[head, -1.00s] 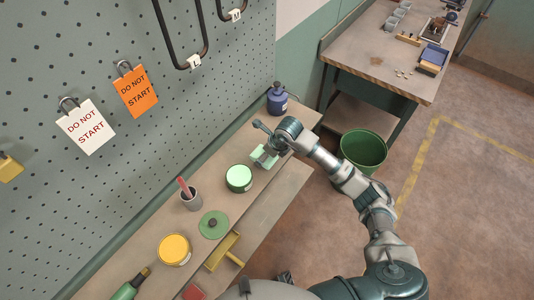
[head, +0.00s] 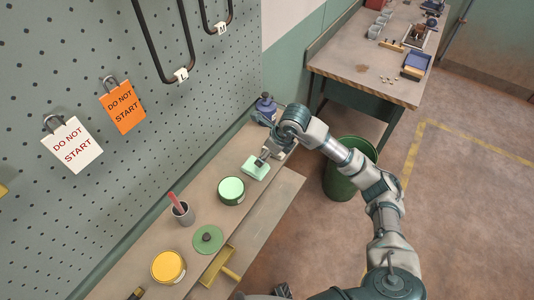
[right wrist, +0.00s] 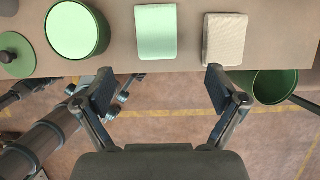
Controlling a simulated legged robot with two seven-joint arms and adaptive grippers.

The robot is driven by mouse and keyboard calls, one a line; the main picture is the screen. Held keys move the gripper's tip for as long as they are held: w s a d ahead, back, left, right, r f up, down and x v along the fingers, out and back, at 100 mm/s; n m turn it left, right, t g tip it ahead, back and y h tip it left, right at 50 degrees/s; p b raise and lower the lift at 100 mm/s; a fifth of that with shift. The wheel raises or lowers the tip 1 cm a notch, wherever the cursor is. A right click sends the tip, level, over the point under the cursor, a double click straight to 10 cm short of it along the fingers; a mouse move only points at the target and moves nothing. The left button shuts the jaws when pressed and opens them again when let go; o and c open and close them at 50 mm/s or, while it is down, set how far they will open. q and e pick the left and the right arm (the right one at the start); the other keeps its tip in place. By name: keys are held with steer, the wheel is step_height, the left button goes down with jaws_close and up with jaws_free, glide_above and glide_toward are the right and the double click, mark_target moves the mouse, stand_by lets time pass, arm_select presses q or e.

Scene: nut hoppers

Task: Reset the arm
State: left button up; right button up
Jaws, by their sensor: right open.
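My right arm reaches over the narrow bench from the right, and its gripper (head: 262,161) is at the pale green block (head: 255,167) in the head view. In the right wrist view the right gripper (right wrist: 158,88) is open, its fingers wide apart with nothing between them. There the pale green block (right wrist: 156,32) lies ahead of the gap, and a beige block (right wrist: 225,38) lies ahead of the right-hand finger. Whether the fingers are above the bench is hard to tell.
A green bin (head: 340,182) stands on the floor beside the arm. The pegboard (head: 190,110) rises behind the bench.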

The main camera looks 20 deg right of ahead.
steer(key=shift+a, duration=0.3)
